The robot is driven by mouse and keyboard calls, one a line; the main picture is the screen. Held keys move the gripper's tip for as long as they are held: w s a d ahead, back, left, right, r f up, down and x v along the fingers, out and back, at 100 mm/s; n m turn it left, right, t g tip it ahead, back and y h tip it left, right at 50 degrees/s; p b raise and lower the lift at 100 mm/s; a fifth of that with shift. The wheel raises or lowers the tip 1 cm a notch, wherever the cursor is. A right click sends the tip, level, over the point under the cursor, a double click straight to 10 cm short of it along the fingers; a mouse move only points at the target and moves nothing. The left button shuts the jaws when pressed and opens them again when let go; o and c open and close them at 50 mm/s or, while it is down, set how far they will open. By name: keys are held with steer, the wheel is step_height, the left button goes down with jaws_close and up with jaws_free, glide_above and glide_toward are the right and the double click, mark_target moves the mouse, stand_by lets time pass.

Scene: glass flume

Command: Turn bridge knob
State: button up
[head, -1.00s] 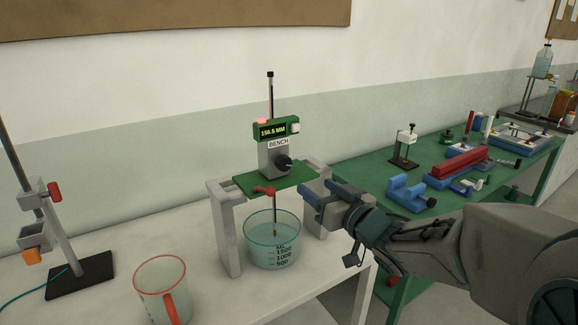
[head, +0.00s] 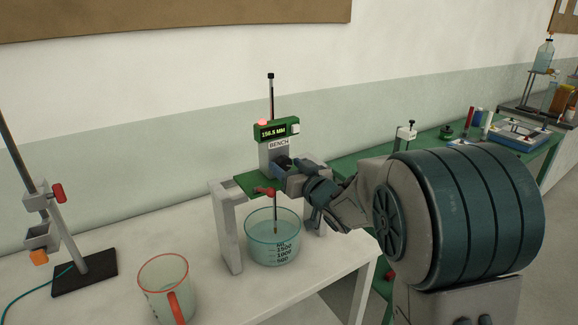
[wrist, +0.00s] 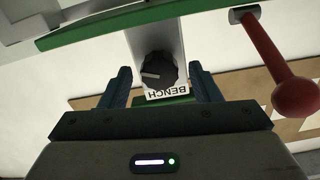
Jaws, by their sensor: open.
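The bridge knob is a black, ridged knob (wrist: 158,72) with a pale pointer line, on the grey block labelled BENCH (head: 279,144). In the wrist view it sits between the two blue fingers of my gripper (wrist: 164,86), which is open. I cannot tell whether either finger touches it; gaps show on both sides. In the head view my gripper (head: 290,172) is at the front of the block and mostly hides the knob. The block stands on a green bridge plate (head: 247,185), below a green display (head: 276,129) reading 156.5 MM.
A red-ended lever (wrist: 294,97) sticks out near the fingers, also in the head view (head: 265,190). A beaker (head: 272,240) stands under the bridge, between grey legs (head: 229,240). A red-rimmed jug (head: 163,283) and a clamp stand (head: 85,273) are to the left.

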steer(key=c, duration=1)
steer(key=n+b, duration=0.1)
steer(key=b, duration=0.1)
steer(key=shift+f+b, duration=0.25)
steer(key=shift+b, duration=0.05)
steer(key=shift+r+n+b, duration=0.2)
steer(key=shift+n+b, duration=0.3)
steer(key=shift+b, duration=0.15)
steer(key=o, duration=1)
steer(key=shift+s, duration=0.1)
